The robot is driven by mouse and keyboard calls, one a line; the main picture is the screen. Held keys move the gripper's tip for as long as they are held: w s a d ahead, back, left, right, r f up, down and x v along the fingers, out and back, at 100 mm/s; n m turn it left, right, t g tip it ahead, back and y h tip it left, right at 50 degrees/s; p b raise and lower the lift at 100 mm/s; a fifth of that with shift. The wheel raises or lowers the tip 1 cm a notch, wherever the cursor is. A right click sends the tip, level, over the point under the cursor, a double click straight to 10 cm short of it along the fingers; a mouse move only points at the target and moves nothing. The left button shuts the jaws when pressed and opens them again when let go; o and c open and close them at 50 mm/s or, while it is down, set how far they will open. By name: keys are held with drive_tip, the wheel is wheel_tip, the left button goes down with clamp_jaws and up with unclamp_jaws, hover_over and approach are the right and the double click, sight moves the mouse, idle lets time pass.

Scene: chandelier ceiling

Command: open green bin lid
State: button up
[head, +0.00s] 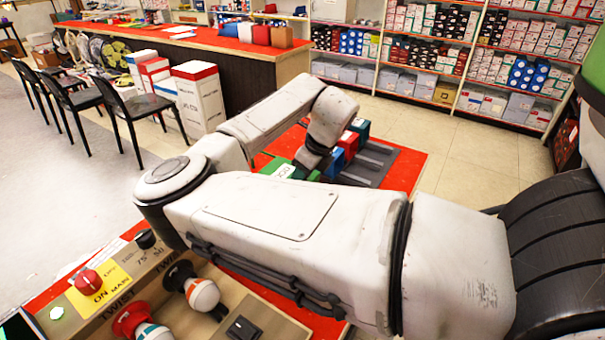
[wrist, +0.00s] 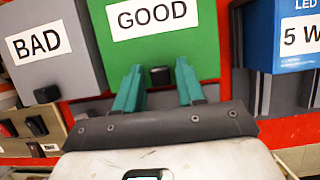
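The green bin (wrist: 205,35) with a white GOOD label fills the upper middle of the wrist view. A small black tab (wrist: 160,76) sits at its lower edge. My gripper (wrist: 158,78) has two teal fingers, spread apart with the tab between them. The fingertips overlap the green front in the picture; I cannot tell whether they touch it. The lid appears down, but its seam is not clear.
A switch panel (head: 100,290) lies at the lower left.

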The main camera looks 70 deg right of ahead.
sight(266, 169)
clamp_jaws()
idle(0.3)
drive_tip(key=w+d, duration=0.1)
drive_tip(key=w, duration=0.2)
drive_tip(key=w+p, duration=0.1)
drive_tip(key=w, duration=0.3)
drive_tip(key=w+d, duration=0.1)
drive_tip(key=w, duration=0.2)
drive_tip(key=shift+w+d, duration=0.2)
drive_tip(key=shift+d, duration=0.1)
drive_tip(key=shift+o, duration=1.2)
unclamp_jaws()
drive_tip(key=v, duration=1.1)
drive_tip(key=shift+s+f, duration=0.1)
